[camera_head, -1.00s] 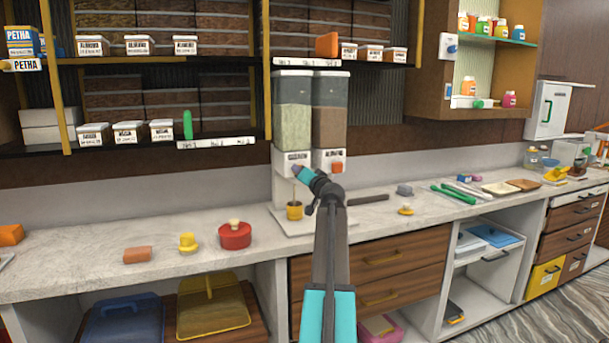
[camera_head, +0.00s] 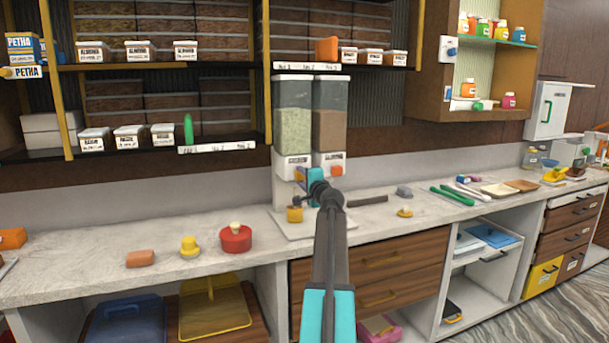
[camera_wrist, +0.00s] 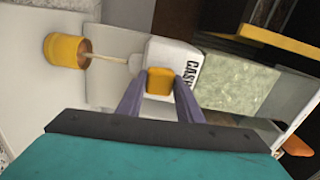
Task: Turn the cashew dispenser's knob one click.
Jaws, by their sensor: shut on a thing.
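The cashew dispenser (camera_head: 293,110) is the left of two clear-fronted dispensers with white bases at the back of the counter; it holds pale green-beige contents. Its orange-yellow knob (camera_wrist: 159,82) shows in the wrist view, below the partly hidden "CAS…" label. My gripper (camera_wrist: 158,88) is shut on this knob, one purple finger on each side. A yellow cup (camera_wrist: 64,51) stands beneath the spout; a thin pale column runs between spout and cup. The cup also shows in the head view (camera_head: 295,214).
The right dispenser (camera_head: 330,115) with an orange knob (camera_head: 338,170) stands close beside. A red lidded pot (camera_head: 235,239), a yellow item (camera_head: 190,246) and a dark bar (camera_head: 367,200) lie on the counter. The shelf (camera_head: 340,67) is above.

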